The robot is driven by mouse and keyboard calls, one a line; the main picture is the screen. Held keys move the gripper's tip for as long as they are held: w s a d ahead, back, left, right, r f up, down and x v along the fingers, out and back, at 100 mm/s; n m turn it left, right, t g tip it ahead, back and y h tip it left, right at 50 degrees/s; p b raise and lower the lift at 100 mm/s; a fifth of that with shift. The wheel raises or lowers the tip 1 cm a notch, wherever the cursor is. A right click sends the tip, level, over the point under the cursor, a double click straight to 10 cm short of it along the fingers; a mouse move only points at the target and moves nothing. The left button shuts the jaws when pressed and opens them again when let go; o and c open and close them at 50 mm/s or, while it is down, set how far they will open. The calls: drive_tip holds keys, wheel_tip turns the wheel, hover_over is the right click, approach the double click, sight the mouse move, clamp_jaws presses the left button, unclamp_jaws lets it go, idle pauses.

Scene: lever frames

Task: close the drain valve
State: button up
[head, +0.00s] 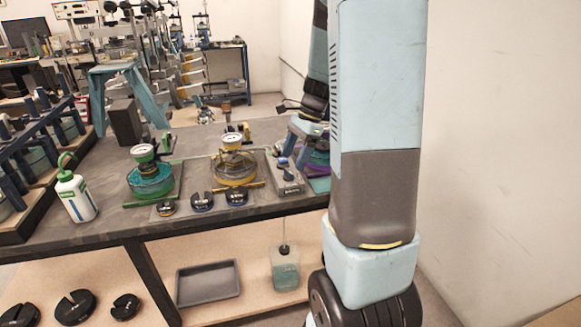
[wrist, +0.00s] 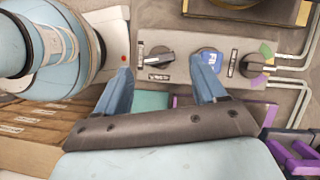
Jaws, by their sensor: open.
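A grey valve panel (wrist: 185,72) lies ahead of my fingers in the wrist view. It carries a dark knob (wrist: 160,57) at left, a blue round part (wrist: 208,58) in the middle and another dark knob (wrist: 251,66) at right. I cannot read the labels, so I cannot tell which is the drain valve. My gripper (wrist: 166,84) is open and empty, its blue fingers on either side of the left knob in the picture, with no visible contact. The panel also shows in the head view (head: 287,178), at the bench's right end, just below my gripper (head: 299,150).
Thin pipes (wrist: 290,65) leave the panel's right side. Left of the panel stand a yellow-based gauge unit (head: 236,168) and a green one (head: 150,180), with black slotted weights (head: 202,200) in front. A white bottle (head: 76,195) stands farther left. A tray (head: 208,283) and a container (head: 285,270) sit below.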

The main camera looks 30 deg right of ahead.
sight(289, 170)
drive_tip(key=shift+x, duration=2)
drive_tip(key=c, duration=1.1)
